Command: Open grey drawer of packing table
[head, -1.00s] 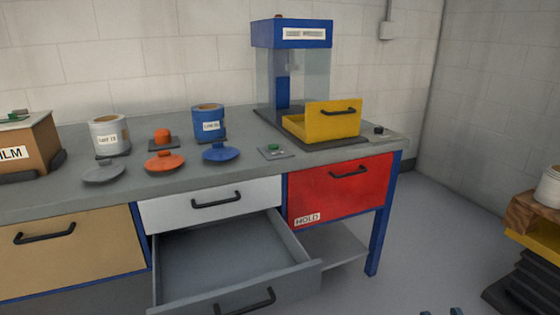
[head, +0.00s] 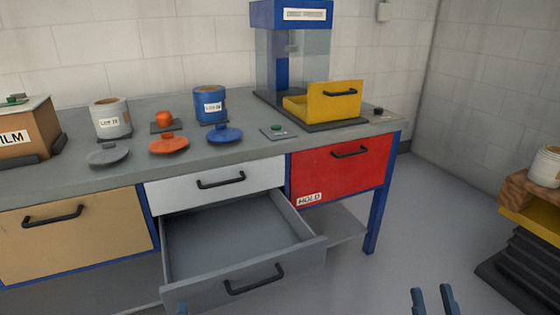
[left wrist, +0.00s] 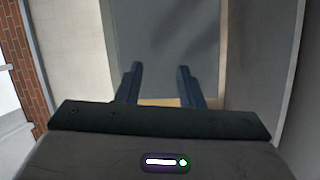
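The grey drawer (head: 295,265) of the packing table (head: 85,185) is pulled well out, below a shut white drawer (head: 165,196). Its inside is empty, and a black handle (head: 255,280) is on its front. My right gripper (head: 433,297) is at the bottom edge of the head view, right of the drawer and apart from it, with its fingers spread and empty. My left gripper (left wrist: 160,82) shows in the left wrist view with its two fingers apart and nothing between them. Only a small blue tip shows at the bottom of the head view, near the drawer's left front corner.
A shut red drawer (head: 340,178) and a shut tan drawer (head: 75,245) flank the middle ones. Tins, lids and a press with a yellow drawer (head: 333,102) stand on the tabletop. A dark stack (head: 525,255) stands at the right. Floor between is clear.

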